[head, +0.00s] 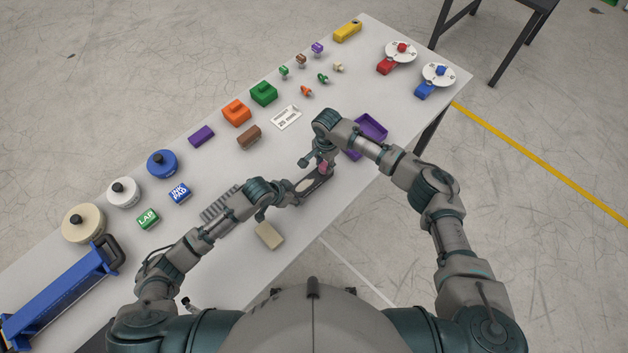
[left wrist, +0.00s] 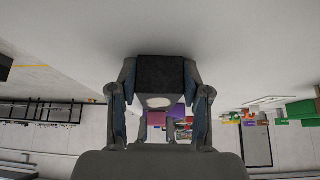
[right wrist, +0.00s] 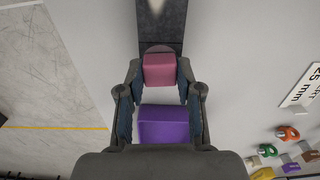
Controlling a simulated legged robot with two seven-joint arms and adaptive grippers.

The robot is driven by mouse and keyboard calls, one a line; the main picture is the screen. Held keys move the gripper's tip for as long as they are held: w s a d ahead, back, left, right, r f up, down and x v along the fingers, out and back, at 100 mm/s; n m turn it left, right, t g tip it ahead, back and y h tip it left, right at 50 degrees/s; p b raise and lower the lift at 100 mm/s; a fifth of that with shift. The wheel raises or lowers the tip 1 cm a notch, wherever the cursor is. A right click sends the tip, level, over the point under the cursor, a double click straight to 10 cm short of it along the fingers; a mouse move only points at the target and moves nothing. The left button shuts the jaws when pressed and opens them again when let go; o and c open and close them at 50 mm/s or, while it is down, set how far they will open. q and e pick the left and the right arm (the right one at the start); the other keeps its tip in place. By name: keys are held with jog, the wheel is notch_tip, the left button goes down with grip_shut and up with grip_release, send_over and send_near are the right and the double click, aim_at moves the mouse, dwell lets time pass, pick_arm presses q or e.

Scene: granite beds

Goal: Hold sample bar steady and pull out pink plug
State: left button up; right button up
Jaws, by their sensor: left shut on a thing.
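The sample bar (head: 313,185) is a dark bar with a light round spot, held above the white table's near edge. My left gripper (head: 292,197) is shut on the sample bar; its dark end (left wrist: 165,75) fills the space between the fingers in the left wrist view. The pink plug (head: 323,168) stands at the bar's far end; it also shows in the right wrist view (right wrist: 160,70). Contact with the plug cannot be made out.
A purple tray (head: 372,126) lies just beyond my right gripper. A beige block (head: 269,235) lies near the front edge, beside a grey ribbed rack (head: 221,203). Round pots, coloured blocks and small plugs line the far side.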

grip_shut()
jog(key=shift+r, duration=0.2)
jog(key=shift+r, duration=0.35)
jog(key=shift+r, duration=0.15)
jog(key=shift+r, duration=1.9)
pick_arm(q)
jog(key=o, duration=1.4)
jog(key=shift+c, duration=0.2)
